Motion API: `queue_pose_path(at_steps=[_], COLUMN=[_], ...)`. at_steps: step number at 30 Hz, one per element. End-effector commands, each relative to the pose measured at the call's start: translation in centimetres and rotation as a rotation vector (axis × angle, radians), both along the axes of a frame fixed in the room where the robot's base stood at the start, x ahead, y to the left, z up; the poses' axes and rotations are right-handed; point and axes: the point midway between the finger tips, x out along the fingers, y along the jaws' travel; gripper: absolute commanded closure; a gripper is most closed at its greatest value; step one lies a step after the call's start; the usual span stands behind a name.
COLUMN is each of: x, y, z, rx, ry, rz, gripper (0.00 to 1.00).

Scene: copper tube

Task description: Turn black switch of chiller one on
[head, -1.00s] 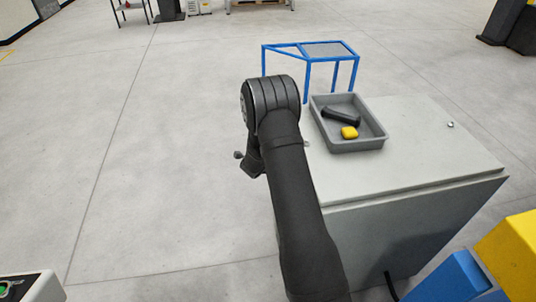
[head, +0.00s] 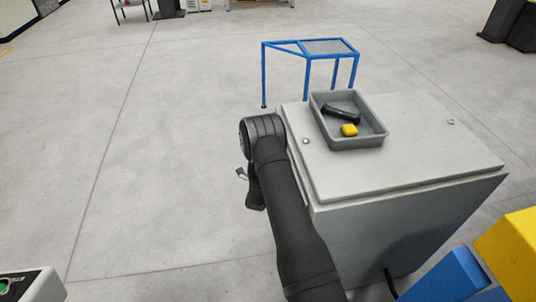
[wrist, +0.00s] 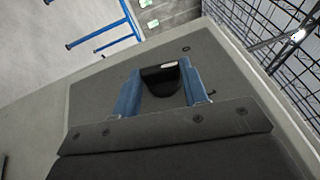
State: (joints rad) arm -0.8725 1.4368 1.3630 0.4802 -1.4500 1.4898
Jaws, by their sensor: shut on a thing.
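The black switch (wrist: 160,82) is a rounded knob with a white mark, on the dark grey panel (wrist: 95,90) of the chiller in the wrist view. My gripper (wrist: 159,70) has its two blue fingers on either side of the switch and is shut on it. In the head view the chiller is the pale grey cabinet (head: 420,140); the switch and my fingertips are hidden there behind my arm, at the cabinet's left side.
A grey tray (head: 319,117) on the cabinet top holds a black object (head: 341,113) and a yellow block (head: 349,130). A blue frame stand (head: 305,52) stands behind. Blue and yellow parts (head: 510,255) are at lower right.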

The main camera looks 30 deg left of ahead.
Motion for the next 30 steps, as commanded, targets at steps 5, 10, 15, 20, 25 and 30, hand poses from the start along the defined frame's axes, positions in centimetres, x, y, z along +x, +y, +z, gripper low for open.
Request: queue_pose_path(at_steps=[5,10,15,20,25,30], x=[0.07,0.18,0.29,0.37,0.44,0.49], y=[-0.01,0.09,0.18,0.25,0.30,0.33], z=[-0.60,-0.77,-0.90,-0.97,-0.99,-0.95], rx=[0.116,0.220,0.307,0.368,0.406,0.424], ry=[-0.116,-0.221,-0.306,-0.367,-0.406,-0.423], rz=[-0.001,-0.001,-0.002,-0.002,-0.004,-0.003], gripper=[0.83,0.83,0.83,0.83,0.83,0.83])
